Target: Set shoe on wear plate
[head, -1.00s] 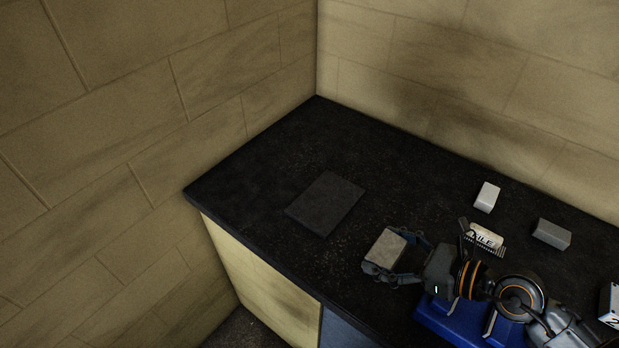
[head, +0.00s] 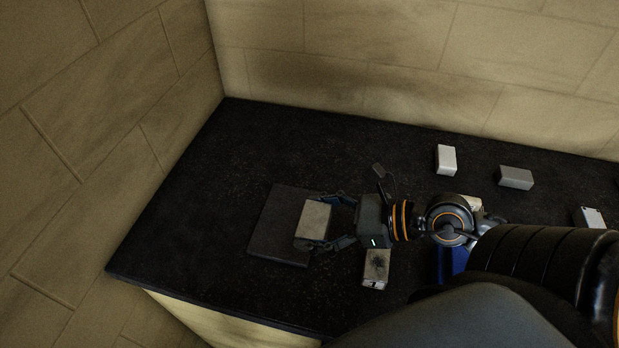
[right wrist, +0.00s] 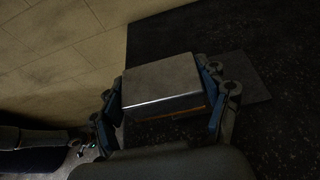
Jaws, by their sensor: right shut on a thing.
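The shoe is a grey block (head: 312,221) with a paler top, held between the fingers of my right gripper (head: 323,222). The right wrist view shows the block (right wrist: 162,82) with a finger on each side and an orange-brown strip low on its near face. The wear plate (head: 270,232) is a thin dark square lying flat on the black worktop. In the head view the block overlaps the plate's right part; the wrist view shows the plate (right wrist: 252,84) behind and beside it. I cannot tell whether block and plate touch. My left gripper is out of view.
A small box with a dark smudge (head: 376,266) stands near my right gripper. A white block (head: 446,160) and a grey block (head: 515,178) stand toward the back wall. A blue item (head: 452,262) is partly hidden by my arm. The worktop's left part is clear.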

